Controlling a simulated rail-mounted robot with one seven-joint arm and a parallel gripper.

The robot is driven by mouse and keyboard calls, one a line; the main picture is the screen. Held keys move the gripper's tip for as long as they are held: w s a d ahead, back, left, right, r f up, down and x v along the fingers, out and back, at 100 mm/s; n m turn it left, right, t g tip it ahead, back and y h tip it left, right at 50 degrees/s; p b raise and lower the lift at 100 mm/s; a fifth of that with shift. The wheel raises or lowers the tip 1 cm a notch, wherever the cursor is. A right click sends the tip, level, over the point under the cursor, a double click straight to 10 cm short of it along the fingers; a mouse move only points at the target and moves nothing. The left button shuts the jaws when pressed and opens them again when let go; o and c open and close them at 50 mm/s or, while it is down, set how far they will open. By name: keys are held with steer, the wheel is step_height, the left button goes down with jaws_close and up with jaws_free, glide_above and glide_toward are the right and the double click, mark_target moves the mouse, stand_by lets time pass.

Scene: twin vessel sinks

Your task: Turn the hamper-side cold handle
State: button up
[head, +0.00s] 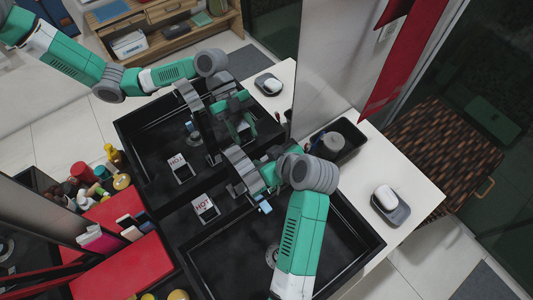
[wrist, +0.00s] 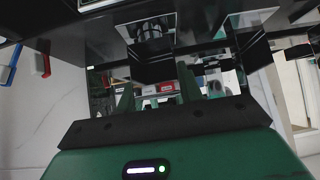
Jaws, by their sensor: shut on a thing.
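My gripper (head: 244,172) is over the back edge of the near black sink (head: 345,255), beside the tap area. It also shows in the wrist view (wrist: 156,92), with its two green fingers a small gap apart. The jaws are shut on a dark part that I take for the cold handle; the grip itself is mostly hidden. A small light-blue patch (head: 265,207) shows just below the gripper, probably the cold handle's marking. The hot handle (head: 204,208), with a white HOT label, stands to its left, free of the gripper.
The brown woven hamper (head: 440,150) stands at the right, beyond the white counter (head: 410,222). A soap dish (head: 390,203) and a black bin (head: 338,140) lie between. A mirror repeats the arm and sink at upper left.

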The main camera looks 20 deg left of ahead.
steer(key=shift+w+r+m+t+p, duration=0.1)
steer(key=shift+m+t+p, duration=0.2)
steer(key=shift+m, duration=0.2)
steer(key=o, duration=1)
steer(key=p+v, duration=0.1)
steer(key=v, duration=0.6)
steer(key=shift+d+r, duration=0.25)
